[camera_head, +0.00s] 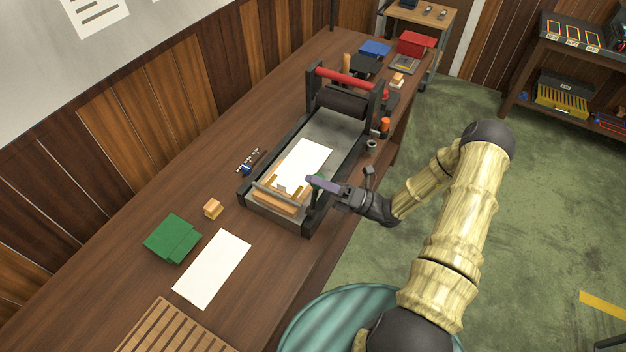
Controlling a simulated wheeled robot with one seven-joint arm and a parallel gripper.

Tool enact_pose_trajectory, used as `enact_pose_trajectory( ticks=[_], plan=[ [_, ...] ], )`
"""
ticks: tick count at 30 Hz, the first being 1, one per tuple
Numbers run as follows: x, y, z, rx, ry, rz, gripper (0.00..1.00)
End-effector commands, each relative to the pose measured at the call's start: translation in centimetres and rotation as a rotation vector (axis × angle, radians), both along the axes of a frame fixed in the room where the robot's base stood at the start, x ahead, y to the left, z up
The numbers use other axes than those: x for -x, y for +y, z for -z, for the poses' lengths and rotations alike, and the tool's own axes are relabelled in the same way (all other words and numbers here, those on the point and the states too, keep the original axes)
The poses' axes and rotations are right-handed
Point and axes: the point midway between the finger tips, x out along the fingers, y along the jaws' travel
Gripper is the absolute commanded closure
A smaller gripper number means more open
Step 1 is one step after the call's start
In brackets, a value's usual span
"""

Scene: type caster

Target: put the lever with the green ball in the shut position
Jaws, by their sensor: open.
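My gripper (314,183), with purple fingers, reaches in from the right over the near right corner of the press. It is open. A small bit of green (317,177), probably the ball of the lever, shows right at the fingers. The fingers hide most of it, and I cannot tell whether they touch it. The lever's stem and its angle are not clear behind my gripper. The press (326,132) is a dark frame with a grey bed, standing on the brown bench.
A white sheet (307,160) lies on the press bed. A red bar (345,82) and a dark roller (342,102) cross its far end. An orange knob (385,124) is on its right side.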

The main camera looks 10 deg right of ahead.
Motion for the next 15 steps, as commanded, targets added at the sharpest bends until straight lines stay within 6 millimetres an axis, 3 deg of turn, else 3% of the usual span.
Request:
enact_pose_trajectory(
  ticks=[15],
  plan=[
    [3.5,-8.8,4.3,0.002,0.002,0.005,0.41]
  ],
)
